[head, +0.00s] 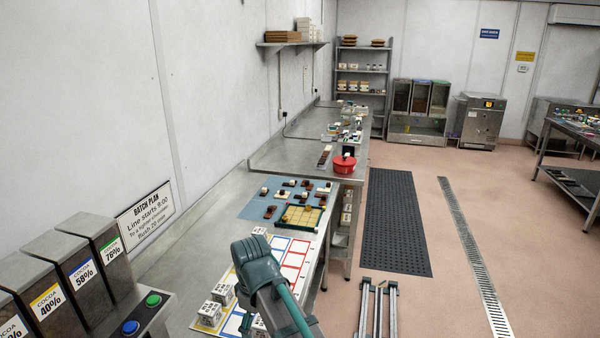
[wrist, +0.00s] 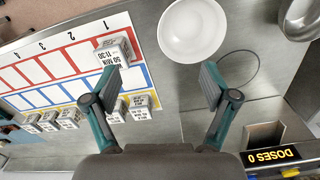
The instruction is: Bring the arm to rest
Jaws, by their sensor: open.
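In the wrist view my gripper (wrist: 163,85) is open, its two teal and grey fingers spread wide with nothing between them. It hangs above a steel bench (wrist: 170,110). A white board with red, blue and yellow outlined cells (wrist: 55,72) lies to the left in that view. One labelled block (wrist: 117,47) sits on the board near the left finger, and several more stand along its yellow edge. In the head view my teal arm (head: 262,275) reaches over the same board (head: 290,262) and hides part of it. My fingertips do not show there.
A white bowl (wrist: 193,30) stands on the bench beyond the fingers. A dispenser with a lit "DOSES 0" sign (wrist: 273,155) is at the right. Cocoa hoppers (head: 62,270) and two push buttons (head: 142,312) are at the left. A blue mat with brown pieces (head: 262,203) lies farther along.

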